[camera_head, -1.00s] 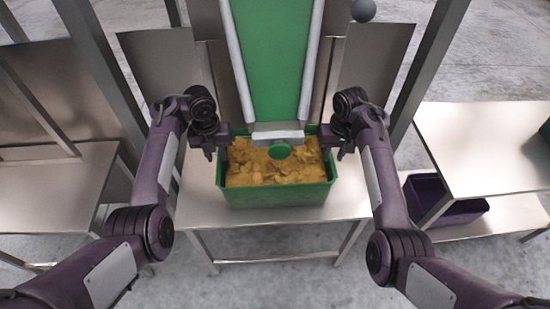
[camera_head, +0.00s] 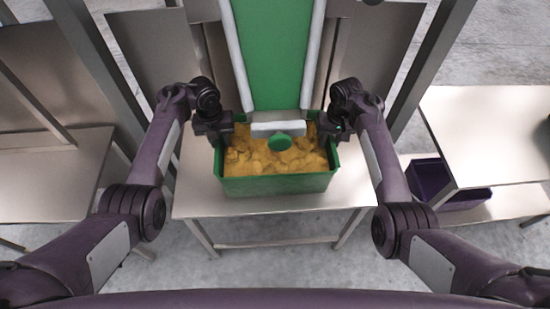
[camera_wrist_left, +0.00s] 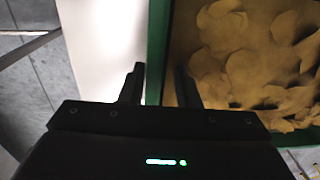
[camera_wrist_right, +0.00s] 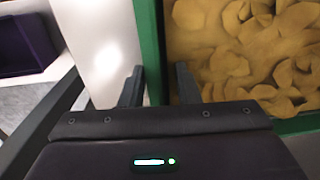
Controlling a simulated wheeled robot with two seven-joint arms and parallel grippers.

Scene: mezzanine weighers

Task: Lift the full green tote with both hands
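The green tote (camera_head: 277,186) stands on a metal table below the end of a green chute, full of yellow chip-like pieces (camera_head: 262,163). My left gripper (camera_head: 222,142) is at the tote's left side wall. In the left wrist view its two fingers (camera_wrist_left: 158,85) stand apart, one on each side of the green wall (camera_wrist_left: 157,50). My right gripper (camera_head: 336,138) is at the right side wall. In the right wrist view its fingers (camera_wrist_right: 158,86) also stand apart, straddling the green wall (camera_wrist_right: 149,45). Neither gripper visibly clamps the wall.
Metal posts and panels stand at both sides. A purple bin (camera_head: 430,178) sits on a low shelf at right. The metal table (camera_head: 195,195) has bare room around the tote.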

